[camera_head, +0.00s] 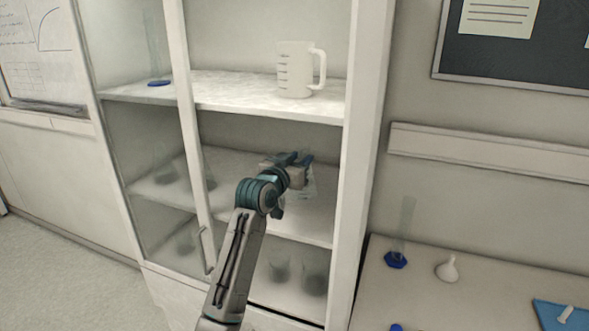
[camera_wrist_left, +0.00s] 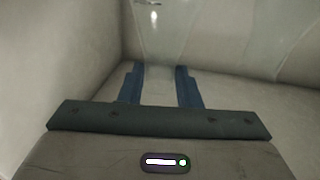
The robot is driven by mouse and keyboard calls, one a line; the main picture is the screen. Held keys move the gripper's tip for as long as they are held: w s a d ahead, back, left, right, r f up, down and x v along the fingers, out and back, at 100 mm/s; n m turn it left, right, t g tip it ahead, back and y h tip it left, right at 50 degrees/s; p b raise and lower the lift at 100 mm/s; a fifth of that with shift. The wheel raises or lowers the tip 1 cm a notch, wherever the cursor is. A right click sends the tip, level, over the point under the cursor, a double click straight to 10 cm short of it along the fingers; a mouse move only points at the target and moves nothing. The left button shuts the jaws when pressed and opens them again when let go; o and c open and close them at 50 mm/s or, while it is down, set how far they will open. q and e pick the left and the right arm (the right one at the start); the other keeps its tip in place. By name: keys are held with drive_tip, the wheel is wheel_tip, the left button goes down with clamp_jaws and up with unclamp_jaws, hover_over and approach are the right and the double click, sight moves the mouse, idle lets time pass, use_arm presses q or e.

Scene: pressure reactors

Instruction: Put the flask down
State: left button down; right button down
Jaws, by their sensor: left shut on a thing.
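My left gripper (camera_head: 299,160) reaches into the cabinet's middle compartment, and its blue fingers are shut on the flask. The flask (camera_head: 306,183) is clear glass and hangs below the fingers, partly hidden by the gripper. Its base is over or on the middle shelf (camera_head: 235,168); I cannot tell whether it touches. In the left wrist view the two blue fingers (camera_wrist_left: 160,87) stand on either side of a faint, clear glass part, and the flask's outline is hard to make out. My right gripper is not in view.
A white measuring jug (camera_head: 295,70) stands on the shelf above. Other glassware (camera_head: 314,272) stands on the shelf below. The cabinet's right side post (camera_head: 362,150) is close to the arm. A bench at right holds a glass cylinder (camera_head: 404,228) and a white funnel (camera_head: 447,269).

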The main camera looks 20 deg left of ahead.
use_arm(q)
drive_tip(key=f, duration=0.2)
drive_tip(key=w+f+p, duration=0.1)
drive_tip(key=f, duration=0.1)
drive_tip(key=shift+d+f, duration=0.15)
drive_tip(key=shift+f, duration=0.05)
drive_tip(key=shift+s+r, duration=0.1)
drive_tip(key=shift+s, duration=0.15)
drive_tip(key=shift+f, duration=0.2)
drive_tip(key=c, duration=1)
unclamp_jaws()
drive_tip(key=shift+w, duration=0.15)
drive_tip(key=shift+c, duration=0.2)
drive_tip(key=shift+r, duration=0.15)
drive_tip(key=s+a+b, duration=0.2)
drive_tip(key=s+b, duration=0.2)
drive_tip(key=s, duration=0.8)
